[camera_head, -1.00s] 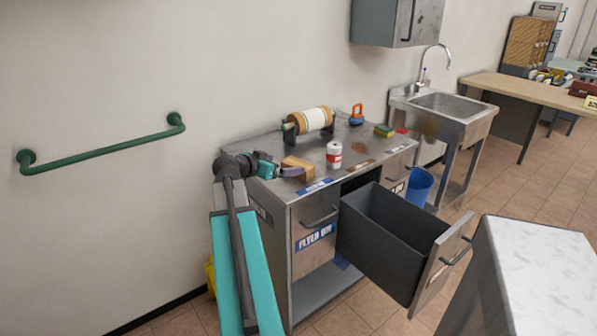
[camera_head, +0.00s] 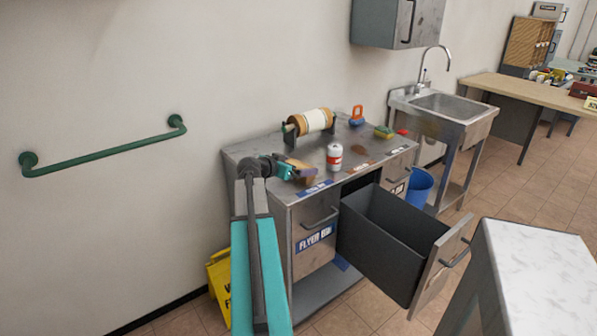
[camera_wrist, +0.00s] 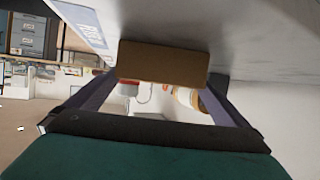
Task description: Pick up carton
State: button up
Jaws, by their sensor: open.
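The carton (camera_head: 301,165) is a small brown box on the left part of the metal cabinet's top, partly hidden behind my gripper (camera_head: 288,170) in the head view. In the wrist view the carton (camera_wrist: 163,62) is a plain brown block at the upper middle, just ahead of and between the two purple fingers of my gripper (camera_wrist: 160,88). The fingers are open, one on each side. I cannot tell whether either finger touches the carton.
A white and red can (camera_head: 334,157) stands close right of the carton on the metal cabinet (camera_head: 265,147). A roll on a stand (camera_head: 311,122) is behind. An open drawer (camera_head: 385,240) juts out in front. A yellow sign (camera_head: 219,280) stands at left.

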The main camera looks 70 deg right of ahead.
aim_at(304, 165)
jog(key=shift+d, duration=0.1)
jog(key=shift+p+x, duration=0.7)
jog(key=shift+x, duration=1.8)
jog(key=shift+s+f, duration=0.1)
jog(key=shift+f, duration=0.05)
jog(key=c, duration=0.7)
jog(key=shift+c, duration=0.2)
jog(key=shift+r+b, duration=0.4)
jog(key=shift+r, duration=1.1)
jog(key=shift+s+r, duration=0.15)
jog(key=shift+r, duration=0.15)
jog(key=s+a+r+b, duration=0.1)
jog(key=s+a+b, duration=0.1)
jog(key=s+a, duration=0.7)
jog(key=s, duration=0.4)
jog(key=shift+r, duration=0.2)
